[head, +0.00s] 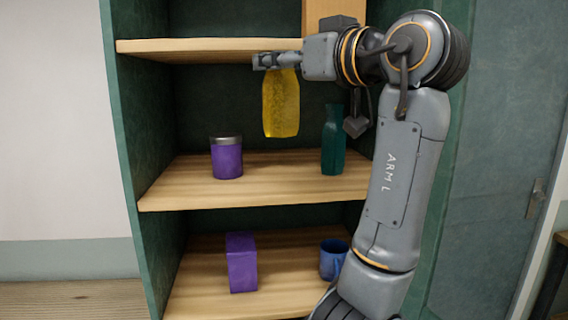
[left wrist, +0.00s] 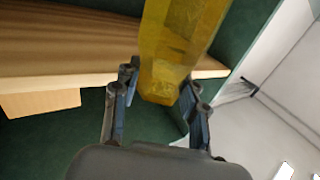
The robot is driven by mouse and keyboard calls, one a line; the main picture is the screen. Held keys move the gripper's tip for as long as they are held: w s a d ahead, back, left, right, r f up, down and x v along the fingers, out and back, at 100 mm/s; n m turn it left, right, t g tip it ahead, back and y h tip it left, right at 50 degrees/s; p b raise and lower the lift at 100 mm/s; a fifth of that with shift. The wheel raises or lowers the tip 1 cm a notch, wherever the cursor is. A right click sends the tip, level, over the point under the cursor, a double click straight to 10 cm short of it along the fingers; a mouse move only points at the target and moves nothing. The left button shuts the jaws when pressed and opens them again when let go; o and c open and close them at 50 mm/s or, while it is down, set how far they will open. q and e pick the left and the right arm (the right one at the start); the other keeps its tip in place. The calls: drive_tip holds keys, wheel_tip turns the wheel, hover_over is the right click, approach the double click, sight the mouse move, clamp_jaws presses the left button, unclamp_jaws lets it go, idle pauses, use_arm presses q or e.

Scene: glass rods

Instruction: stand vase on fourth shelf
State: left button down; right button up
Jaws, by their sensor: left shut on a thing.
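A yellow vase (head: 281,106) hangs nearly upright from my left gripper (head: 272,61), which is shut on its narrow top end. The vase is in front of the cabinet, its base above the middle visible shelf and touching nothing that I can see. In the left wrist view the yellow vase (left wrist: 182,40) runs up from between the fingers of the left gripper (left wrist: 163,92). An upper wooden shelf (head: 190,46) is level with the gripper, and it shows in the left wrist view (left wrist: 60,50). My right gripper is not in view.
The middle shelf (head: 275,185) holds a purple jar (head: 227,160) and a teal bottle (head: 333,145), with a gap between them. The lower shelf (head: 200,290) holds a purple box (head: 241,265) and a blue mug (head: 332,262). A wooden block (head: 333,10) stands on the upper shelf's right.

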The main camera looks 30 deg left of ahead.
use_arm(q)
drive_tip(key=w+a+f+p, duration=0.6)
drive_tip(key=w+f+p, duration=0.1)
drive_tip(key=w+f, duration=0.4)
drive_tip(key=shift+a+f, duration=0.25)
drive_tip(key=shift+f, duration=0.4)
drive_tip(key=shift+f, duration=0.25)
drive_tip(key=c, duration=0.7)
unclamp_jaws()
drive_tip(key=shift+c, duration=0.2)
drive_tip(key=shift+r, duration=0.1)
